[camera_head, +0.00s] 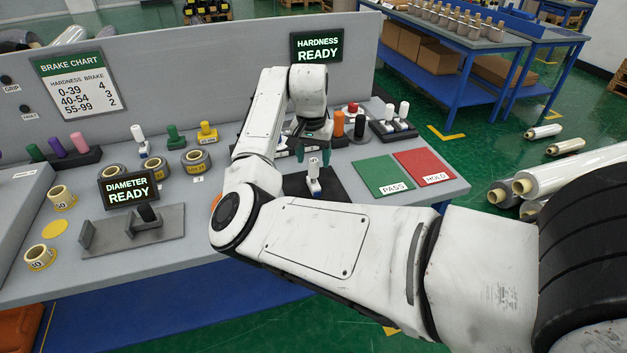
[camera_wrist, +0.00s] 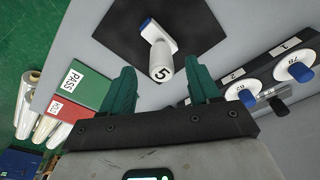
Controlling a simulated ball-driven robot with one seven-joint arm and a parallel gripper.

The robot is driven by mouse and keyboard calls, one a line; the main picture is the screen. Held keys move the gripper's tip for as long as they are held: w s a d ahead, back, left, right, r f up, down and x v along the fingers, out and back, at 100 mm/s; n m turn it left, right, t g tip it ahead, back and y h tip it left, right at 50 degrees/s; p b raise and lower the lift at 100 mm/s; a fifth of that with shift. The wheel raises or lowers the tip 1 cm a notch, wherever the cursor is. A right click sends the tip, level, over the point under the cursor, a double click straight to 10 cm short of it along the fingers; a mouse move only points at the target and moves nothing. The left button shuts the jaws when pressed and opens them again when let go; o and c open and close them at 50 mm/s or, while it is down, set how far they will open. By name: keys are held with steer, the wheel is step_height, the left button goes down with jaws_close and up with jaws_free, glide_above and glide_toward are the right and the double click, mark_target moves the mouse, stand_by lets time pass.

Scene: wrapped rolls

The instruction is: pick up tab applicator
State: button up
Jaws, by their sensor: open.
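A white tool with a blue end, marked 5 (camera_wrist: 162,62), is on a black mat (camera_wrist: 118,32); in the head view the tool (camera_head: 313,176) stands on the dark mat (camera_head: 338,193). It may be the tab applicator; no label says so. My gripper (camera_wrist: 163,82) has two green fingers, spread apart and empty. In the wrist view the tool lies beyond the fingertips, roughly centred between them. In the head view my gripper (camera_head: 314,148) is just above and behind the tool, partly hidden by its own housing.
A rack (camera_wrist: 262,82) with white, blue-ended tools is close right of my gripper in the wrist view. Green PASS (camera_head: 378,176) and red HOLD (camera_head: 424,166) pads are right of the mat. A grey divider (camera_head: 190,80) stands behind. A DIAMETER sign (camera_head: 129,189) is at left.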

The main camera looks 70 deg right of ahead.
mark_target(313, 160)
steer(key=shift+w+d+f+p, duration=0.15)
steer(key=shift+d+f, duration=0.1)
steer(key=shift+f, duration=0.9)
steer(key=shift+s+d+f+p, duration=0.1)
steer(key=shift+d+f+p, duration=0.1)
steer(key=shift+f, duration=0.9)
steer(key=shift+w, duration=0.1)
jaws_close()
